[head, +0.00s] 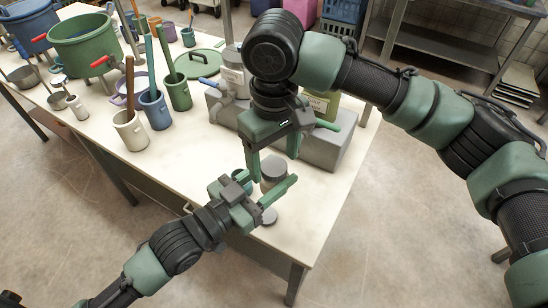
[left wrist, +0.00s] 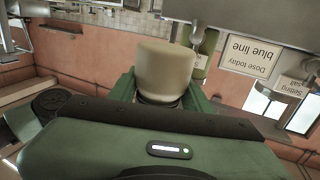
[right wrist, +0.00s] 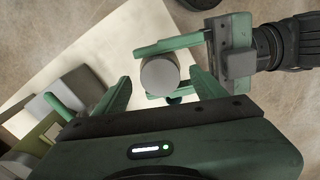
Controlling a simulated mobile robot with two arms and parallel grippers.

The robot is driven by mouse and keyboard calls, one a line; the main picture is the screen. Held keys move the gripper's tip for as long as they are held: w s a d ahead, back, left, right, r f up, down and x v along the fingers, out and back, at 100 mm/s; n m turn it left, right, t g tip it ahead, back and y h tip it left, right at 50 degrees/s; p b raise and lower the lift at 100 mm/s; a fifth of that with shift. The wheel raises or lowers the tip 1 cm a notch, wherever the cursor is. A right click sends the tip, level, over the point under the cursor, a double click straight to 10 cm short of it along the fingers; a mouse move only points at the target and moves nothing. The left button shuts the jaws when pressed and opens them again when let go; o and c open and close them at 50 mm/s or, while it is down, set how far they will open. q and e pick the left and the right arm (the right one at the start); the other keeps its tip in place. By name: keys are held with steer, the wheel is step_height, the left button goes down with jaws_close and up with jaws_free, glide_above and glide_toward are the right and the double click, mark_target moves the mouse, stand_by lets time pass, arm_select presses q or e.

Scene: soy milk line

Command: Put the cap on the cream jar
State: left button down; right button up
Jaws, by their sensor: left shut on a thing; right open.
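My left gripper (head: 280,198) is shut on a round jar (head: 273,168) near the table's right end. The jar looks pale cream in the left wrist view (left wrist: 166,68), between green fingers. The right wrist view shows its smooth grey round end (right wrist: 160,75); I cannot tell whether that end is covered. A small flat grey disc (head: 269,216), which looks like a cap, lies on the table in front of the left gripper. My right gripper (head: 272,168) is open and empty, pointing down just behind and above the jar.
A grey block (head: 335,148) with containers on it stands behind the grippers. A dark teal item (head: 243,176) is partly hidden beside the left gripper. White, blue and green mugs (head: 130,130) with tools stand to the left. The table's front right edge is close.

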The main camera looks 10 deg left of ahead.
step_height(320, 180, up, 12)
steer(key=shift+f, duration=0.25)
stand_by(0.6)
